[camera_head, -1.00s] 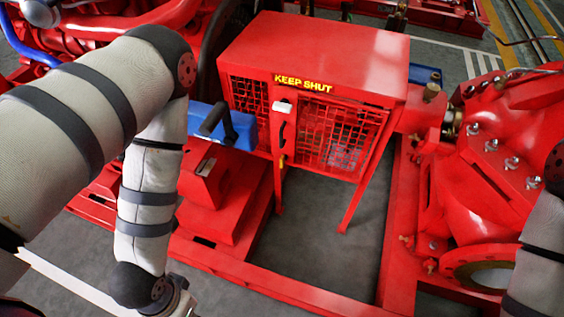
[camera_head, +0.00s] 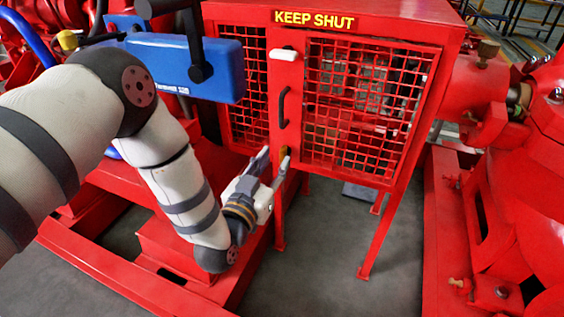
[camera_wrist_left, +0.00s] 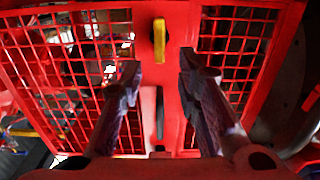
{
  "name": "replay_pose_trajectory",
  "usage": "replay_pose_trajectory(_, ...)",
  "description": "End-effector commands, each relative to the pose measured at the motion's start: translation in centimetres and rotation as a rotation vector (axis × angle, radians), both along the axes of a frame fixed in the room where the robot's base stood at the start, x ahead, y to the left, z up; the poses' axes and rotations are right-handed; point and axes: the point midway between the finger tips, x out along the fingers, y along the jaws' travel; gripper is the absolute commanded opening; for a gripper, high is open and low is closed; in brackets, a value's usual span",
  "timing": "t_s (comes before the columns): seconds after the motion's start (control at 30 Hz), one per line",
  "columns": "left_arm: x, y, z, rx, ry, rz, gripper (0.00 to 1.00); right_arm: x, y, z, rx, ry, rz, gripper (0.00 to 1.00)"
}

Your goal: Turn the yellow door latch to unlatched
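The yellow door latch (camera_head: 284,153) sits low on the red post left of the mesh door (camera_head: 365,95). In the left wrist view the yellow latch (camera_wrist_left: 159,38) shows as a narrow bar lying along the post. My left gripper (camera_head: 273,160) is at the latch, partly covering it in the head view. In the left wrist view my left gripper (camera_wrist_left: 159,66) is open, with one finger on each side of the post. The latch appears between and beyond the fingertips, and nothing is held. My right gripper is not in view.
A black door handle (camera_head: 283,107) and a white block (camera_head: 284,54) are on the post above the latch. A blue box (camera_head: 170,62) juts out at upper left, near my left arm. Red frame rails and cage legs stand below, with bare floor (camera_head: 310,270) between them.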

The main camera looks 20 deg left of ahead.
Motion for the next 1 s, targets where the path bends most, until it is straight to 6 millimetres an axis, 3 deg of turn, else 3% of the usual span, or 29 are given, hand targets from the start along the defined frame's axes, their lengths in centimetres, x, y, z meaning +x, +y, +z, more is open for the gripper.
replay_pose_trajectory(0.1, 2.4, 0.0, -0.5, 0.000, 0.002, 0.001, 0.30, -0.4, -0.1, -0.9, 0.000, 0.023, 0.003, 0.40)
replay_pose_trajectory(0.2, 3.6, -0.1, -0.4, 0.000, 0.002, 0.000, 0.30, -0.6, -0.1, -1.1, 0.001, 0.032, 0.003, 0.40)
replay_pose_trajectory(0.53, 4.2, -0.2, -0.1, 0.000, 0.004, 0.000, 0.30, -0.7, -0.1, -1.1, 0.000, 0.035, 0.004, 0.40)
replay_pose_trajectory(0.67, 4.2, -0.2, -0.1, 0.000, 0.004, -0.001, 0.01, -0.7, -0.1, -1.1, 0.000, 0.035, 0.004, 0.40)
replay_pose_trajectory(1.0, 4.2, -0.1, -0.1, -0.014, 0.004, 0.000, 0.00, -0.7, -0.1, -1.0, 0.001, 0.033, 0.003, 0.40)
